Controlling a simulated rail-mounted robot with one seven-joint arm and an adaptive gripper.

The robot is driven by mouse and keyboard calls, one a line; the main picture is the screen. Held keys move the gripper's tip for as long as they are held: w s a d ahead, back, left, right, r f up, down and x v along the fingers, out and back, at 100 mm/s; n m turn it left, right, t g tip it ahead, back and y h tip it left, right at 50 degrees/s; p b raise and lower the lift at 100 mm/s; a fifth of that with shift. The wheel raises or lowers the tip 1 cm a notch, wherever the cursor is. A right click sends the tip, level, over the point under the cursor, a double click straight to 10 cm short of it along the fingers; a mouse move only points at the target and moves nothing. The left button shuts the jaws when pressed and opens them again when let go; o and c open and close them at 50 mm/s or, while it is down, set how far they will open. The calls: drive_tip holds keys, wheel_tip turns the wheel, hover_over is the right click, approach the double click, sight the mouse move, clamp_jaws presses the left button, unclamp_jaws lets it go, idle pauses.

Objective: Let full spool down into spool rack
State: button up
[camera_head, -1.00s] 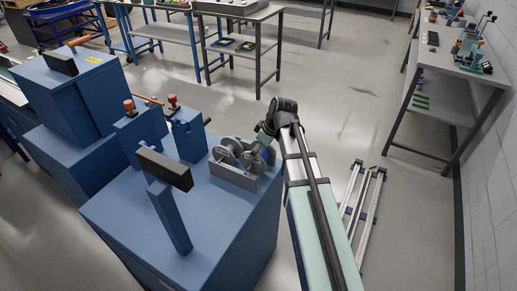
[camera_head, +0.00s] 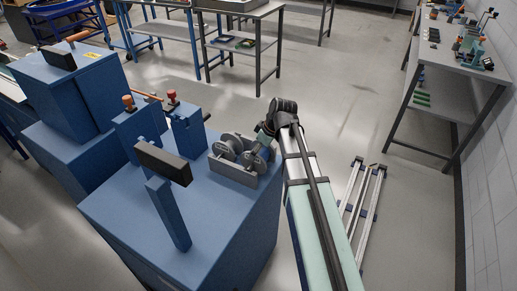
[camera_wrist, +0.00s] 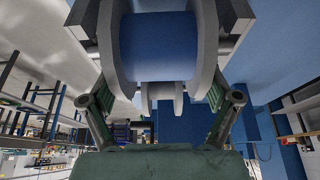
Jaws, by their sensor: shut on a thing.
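The full spool (camera_wrist: 159,46), with blue winding between grey flanges, fills the top middle of the wrist view. My gripper (camera_wrist: 163,88) is shut on it, one finger at each side. In the head view my gripper (camera_head: 264,140) reaches down at the right end of the grey spool rack (camera_head: 232,171). The held spool (camera_head: 256,158) sits low at that end, between the rack's walls; whether it touches the rack's seats is hidden. A second spool with grey flanges (camera_head: 229,147) stands in the rack to its left.
The rack stands on a blue cabinet (camera_head: 150,235). A blue post with a black plate (camera_head: 163,163) rises at its left, and blue blocks with red and orange knobs (camera_head: 187,130) stand behind.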

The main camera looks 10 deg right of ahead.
drive_tip(key=shift+f+b, duration=0.4)
drive_tip(key=shift+f, duration=0.35)
drive_tip(key=o, duration=1.3)
drive_tip(key=v, duration=1.2)
